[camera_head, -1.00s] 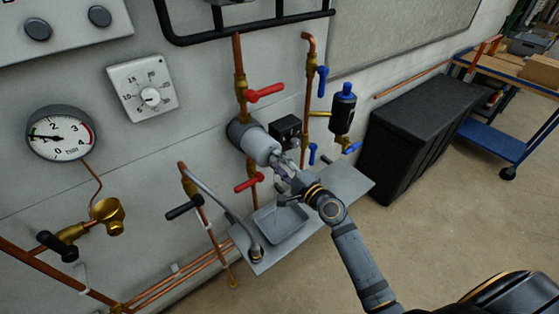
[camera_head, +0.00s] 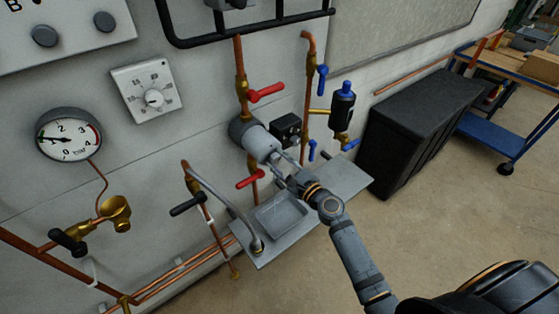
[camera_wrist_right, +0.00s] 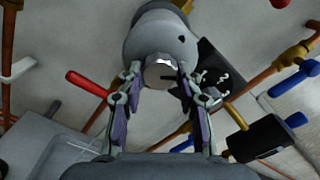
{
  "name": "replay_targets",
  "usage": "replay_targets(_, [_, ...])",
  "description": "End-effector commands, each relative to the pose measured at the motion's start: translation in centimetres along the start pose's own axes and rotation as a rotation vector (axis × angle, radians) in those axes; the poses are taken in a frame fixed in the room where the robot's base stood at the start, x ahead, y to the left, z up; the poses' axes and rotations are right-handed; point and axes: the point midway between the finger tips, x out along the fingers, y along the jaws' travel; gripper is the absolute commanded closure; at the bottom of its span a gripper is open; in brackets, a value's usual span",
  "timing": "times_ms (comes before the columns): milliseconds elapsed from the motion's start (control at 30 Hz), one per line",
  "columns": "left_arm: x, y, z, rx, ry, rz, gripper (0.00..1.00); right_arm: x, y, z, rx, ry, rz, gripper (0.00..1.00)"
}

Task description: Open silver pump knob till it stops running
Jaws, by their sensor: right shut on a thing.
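The grey cylindrical pump (camera_head: 259,143) sits on the copper pipe at the wall. In the right wrist view, the pump's body (camera_wrist_right: 158,38) fills the top middle, and its silver knob (camera_wrist_right: 161,71) points at the camera with a dark slot on its face. My right gripper (camera_head: 277,162) reaches the pump's front end. In the wrist view, the gripper's fingers (camera_wrist_right: 160,84) are on either side of the knob and shut on it. In the head view the fingers largely hide the knob. My left gripper is not in view.
Red valve levers (camera_head: 266,92) are above and below the pump. A black box (camera_head: 286,129) sits right beside it. A grey shelf with a shallow tray (camera_head: 282,219) lies below. A pressure gauge (camera_head: 68,134) hangs left; a black chest (camera_head: 415,130) stands right.

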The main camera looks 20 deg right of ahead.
Motion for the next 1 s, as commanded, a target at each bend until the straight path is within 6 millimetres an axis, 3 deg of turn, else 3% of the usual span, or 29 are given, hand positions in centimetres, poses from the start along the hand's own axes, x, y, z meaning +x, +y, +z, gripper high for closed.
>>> replay_targets(600, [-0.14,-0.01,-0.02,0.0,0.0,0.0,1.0,-0.05,0.16,-0.14,0.04,0.002,0.003,0.97])
replay_targets(633, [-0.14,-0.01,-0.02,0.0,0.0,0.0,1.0,-0.05,0.16,-0.15,0.039,0.002,0.003,0.62])
replay_targets(700, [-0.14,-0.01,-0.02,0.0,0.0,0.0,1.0,-0.04,0.15,-0.14,0.039,0.002,0.002,0.53])
replay_targets(800, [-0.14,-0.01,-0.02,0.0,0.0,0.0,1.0,-0.03,0.11,-0.1,0.039,0.002,0.002,0.43])
replay_targets(1000, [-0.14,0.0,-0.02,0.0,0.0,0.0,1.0,-0.02,0.07,-0.05,0.038,0.001,0.001,0.43])
